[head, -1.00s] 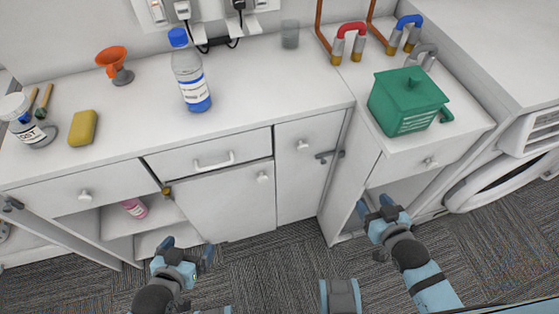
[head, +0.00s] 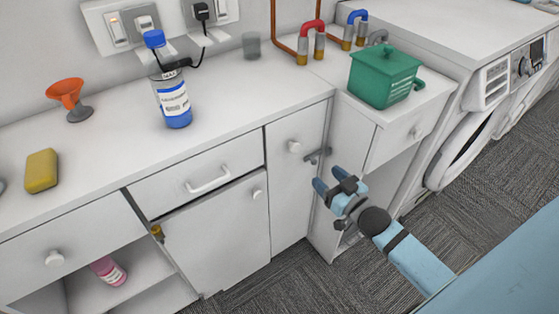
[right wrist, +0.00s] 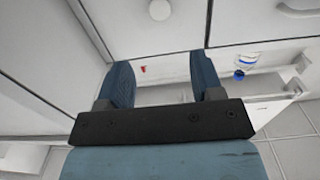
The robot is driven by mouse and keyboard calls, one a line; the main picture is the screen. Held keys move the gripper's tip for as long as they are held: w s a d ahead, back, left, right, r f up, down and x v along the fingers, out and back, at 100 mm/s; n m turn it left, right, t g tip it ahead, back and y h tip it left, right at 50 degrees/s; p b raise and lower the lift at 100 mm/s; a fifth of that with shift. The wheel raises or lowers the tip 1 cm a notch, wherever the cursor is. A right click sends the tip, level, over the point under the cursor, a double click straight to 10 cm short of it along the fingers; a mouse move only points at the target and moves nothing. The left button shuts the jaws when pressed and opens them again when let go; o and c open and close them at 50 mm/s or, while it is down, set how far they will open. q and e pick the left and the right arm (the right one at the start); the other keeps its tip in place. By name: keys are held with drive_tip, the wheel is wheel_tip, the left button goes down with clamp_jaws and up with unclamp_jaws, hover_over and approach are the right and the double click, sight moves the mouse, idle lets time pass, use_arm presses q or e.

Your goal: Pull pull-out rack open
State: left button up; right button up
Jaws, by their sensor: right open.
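The narrow white front panel (head: 292,190) with a round knob (head: 294,146) stands between the hinged-looking door and the right-hand cabinet; I take it as the pull-out rack's front. It looks closed or nearly so; its inside is hidden in the head view. My right gripper (head: 329,180) is open and empty, in front of the panel's right edge, below and right of the knob. In the right wrist view the fingers (right wrist: 162,62) are spread before white cabinet fronts, with a round knob (right wrist: 160,10) above and apart from them. My left gripper is out of view.
A dark grey fitting (head: 318,155) sits by the panel's right edge. A green box (head: 385,78) stands on the right cabinet, above its drawer. A blue-capped bottle (head: 172,98) and yellow sponge (head: 41,171) are on the counter. Carpet (head: 245,288) in front is clear.

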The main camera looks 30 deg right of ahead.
sight(296, 149)
drive_tip(key=w, duration=0.4)
drive_tip(key=w+b, duration=0.1)
drive_tip(key=w, duration=0.4)
drive_tip(key=w+a, duration=0.1)
drive_tip(key=w, duration=0.4)
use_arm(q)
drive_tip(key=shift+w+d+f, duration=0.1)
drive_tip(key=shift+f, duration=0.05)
